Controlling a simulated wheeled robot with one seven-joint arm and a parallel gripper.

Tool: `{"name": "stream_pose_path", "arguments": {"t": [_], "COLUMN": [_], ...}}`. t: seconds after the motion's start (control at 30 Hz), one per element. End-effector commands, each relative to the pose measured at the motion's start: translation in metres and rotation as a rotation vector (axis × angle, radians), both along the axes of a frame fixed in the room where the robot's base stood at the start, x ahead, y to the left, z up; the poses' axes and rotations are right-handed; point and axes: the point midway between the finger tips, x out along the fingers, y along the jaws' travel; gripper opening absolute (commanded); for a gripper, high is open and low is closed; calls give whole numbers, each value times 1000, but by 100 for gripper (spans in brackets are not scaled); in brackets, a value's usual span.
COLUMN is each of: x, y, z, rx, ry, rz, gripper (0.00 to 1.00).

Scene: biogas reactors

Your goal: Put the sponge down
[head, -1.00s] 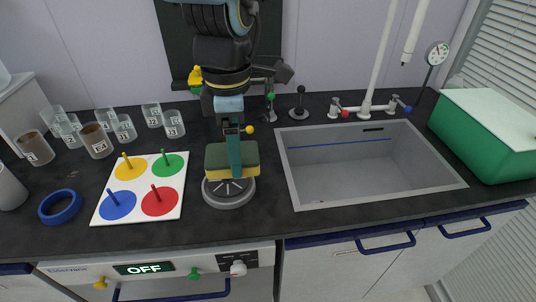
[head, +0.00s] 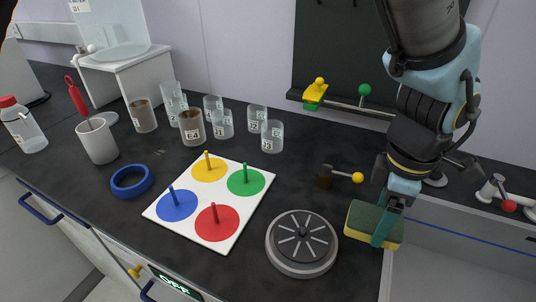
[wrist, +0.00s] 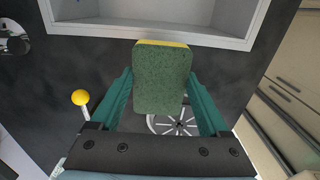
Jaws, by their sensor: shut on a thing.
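The sponge (head: 372,224), dark green on one face and yellow on the other, is held between the teal fingers of my gripper (head: 388,222). In the head view it is right of the round grey burner plate, by the sink's left edge. In the wrist view the sponge (wrist: 162,78) fills the space between the fingers of my gripper (wrist: 162,92), its green face toward the camera and a thin yellow strip along its top. It looks raised above the counter, but its exact height is hard to tell.
The burner plate (head: 302,243) stands left of the sponge. A white board (head: 250,205) with coloured discs and pegs lies farther left, near a blue ring (head: 132,181) and several labelled beakers. The sink (head: 450,270) is at right. A yellow-knobbed valve (head: 343,177) stands behind the burner plate.

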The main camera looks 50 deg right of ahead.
Motion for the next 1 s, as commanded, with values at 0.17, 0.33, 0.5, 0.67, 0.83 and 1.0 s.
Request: {"name": "stream_pose_path", "arguments": {"t": [0.17, 0.33, 0.5, 0.67, 0.83, 1.0], "x": [1, 1, 0, 0, 0, 0], "y": [1, 1, 0, 0, 0, 0], "z": [-14, -37, -42, -43, -45, -44], "rx": [2, 3, -1, -1, -1, -1], "ry": [-1, -1, 1, 0, 0, 0], "rz": [0, 0, 0, 0, 0, 0], "gripper": [27, 27, 27, 27, 89, 100]}}
